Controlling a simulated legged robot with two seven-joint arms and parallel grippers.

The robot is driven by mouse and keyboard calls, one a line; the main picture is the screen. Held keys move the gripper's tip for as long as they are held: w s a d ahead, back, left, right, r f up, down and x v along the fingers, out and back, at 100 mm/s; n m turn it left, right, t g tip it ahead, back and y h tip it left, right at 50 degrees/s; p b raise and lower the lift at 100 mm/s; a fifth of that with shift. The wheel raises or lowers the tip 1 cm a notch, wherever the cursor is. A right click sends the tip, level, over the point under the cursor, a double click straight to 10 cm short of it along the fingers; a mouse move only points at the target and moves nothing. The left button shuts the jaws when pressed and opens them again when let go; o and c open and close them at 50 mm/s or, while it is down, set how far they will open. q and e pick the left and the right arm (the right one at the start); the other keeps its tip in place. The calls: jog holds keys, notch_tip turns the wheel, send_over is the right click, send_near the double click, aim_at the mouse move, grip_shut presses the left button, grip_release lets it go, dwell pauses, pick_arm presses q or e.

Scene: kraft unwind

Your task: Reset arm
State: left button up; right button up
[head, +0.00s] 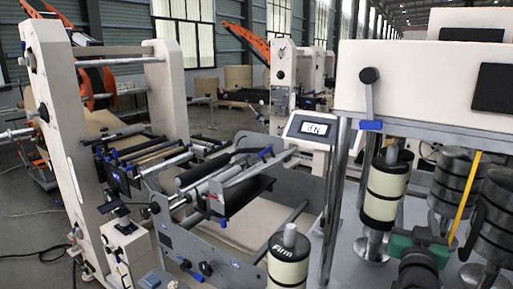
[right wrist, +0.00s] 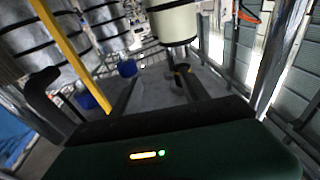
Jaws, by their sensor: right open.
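My right gripper (head: 420,240), dark green and black, shows at the lower right of the head view, above a grey surface among rolls and metal cylinders. In the right wrist view its green body (right wrist: 165,150) fills the bottom, with a lit orange and green indicator. The jaws are open and I see nothing held between them. A cream roll (head: 384,190) with black bands stands just beyond the gripper; a similar cream roll shows in the wrist view (right wrist: 174,22). My left gripper is not in view.
A yellow bar (head: 465,195) slants close beside my right gripper. Dark banded cylinders (head: 495,215) stand at the right. A roll marked "Film" (head: 288,262) is at front centre. A display panel (head: 314,130) and roller machine (head: 215,185) stand to the left. Floor at far left is mostly clear, with cables.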

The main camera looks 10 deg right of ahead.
jog(key=s+a+f+n+g+y, duration=0.1)
jog(key=a+f+n+g+y, duration=0.2)
jog(key=a+f, duration=0.6)
jog(key=a+f+n+g+y, duration=0.15)
jog(key=a+f+y, duration=0.4)
jog(key=f, duration=0.55)
jog(key=s+a+f+n+g+y, duration=0.1)
jog(key=s+a+f+g, duration=0.3)
jog(key=s+f, duration=0.3)
jog(key=s+a+f+n+g+y, duration=0.1)
jog(key=s+a+f+g, duration=0.4)
jog(key=s, duration=0.6)
notch_tip(320, 180, down, 2)
jog(key=shift+s+a+f, duration=0.1)
jog(key=shift+s+a, duration=0.1)
jog(key=shift+a, duration=0.5)
jog(key=shift+y, duration=0.25)
